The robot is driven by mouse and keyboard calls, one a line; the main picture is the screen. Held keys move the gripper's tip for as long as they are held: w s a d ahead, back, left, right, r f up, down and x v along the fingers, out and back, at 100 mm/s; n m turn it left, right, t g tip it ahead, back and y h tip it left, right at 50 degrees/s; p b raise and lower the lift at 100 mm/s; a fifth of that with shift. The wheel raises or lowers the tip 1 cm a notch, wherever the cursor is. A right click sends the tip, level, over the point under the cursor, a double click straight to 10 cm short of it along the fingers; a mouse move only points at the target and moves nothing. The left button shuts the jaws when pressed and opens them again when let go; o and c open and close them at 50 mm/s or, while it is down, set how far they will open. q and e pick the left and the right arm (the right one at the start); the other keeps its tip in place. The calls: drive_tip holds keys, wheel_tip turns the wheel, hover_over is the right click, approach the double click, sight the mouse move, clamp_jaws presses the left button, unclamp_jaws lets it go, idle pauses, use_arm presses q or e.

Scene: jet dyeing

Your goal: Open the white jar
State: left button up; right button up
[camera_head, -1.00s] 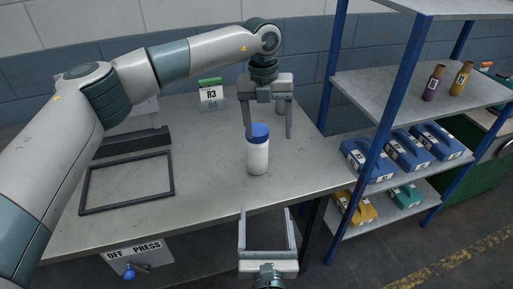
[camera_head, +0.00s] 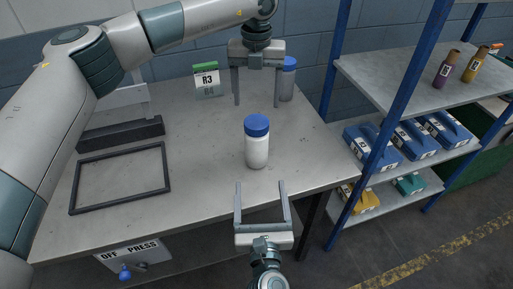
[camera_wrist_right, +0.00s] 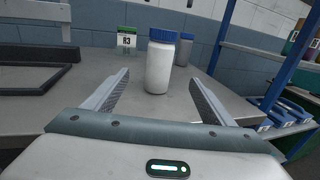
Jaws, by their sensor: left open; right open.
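A white jar (camera_head: 257,148) with a blue lid (camera_head: 257,125) stands upright on the grey table near its front right. In the right wrist view the white jar (camera_wrist_right: 160,66) stands ahead, between and beyond the two fingers. My right gripper (camera_head: 261,184) is open and empty at the table's front edge, just short of the jar; it also shows in the right wrist view (camera_wrist_right: 158,88). My left gripper (camera_head: 257,102) is open and empty, fingers down, above and behind the jar.
A black frame (camera_head: 78,186) lies on the table (camera_head: 205,165) at left, with a sign marked R3 (camera_head: 207,80) at the back. A blue-posted shelf (camera_head: 425,80) with bottles and coloured boxes stands at right. An OFF PRESS panel (camera_head: 135,257) hangs below the table front.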

sight(257, 148)
drive_tip(key=w, duration=1.1)
drive_tip(key=w+a, duration=0.1)
drive_tip(key=w, duration=0.5)
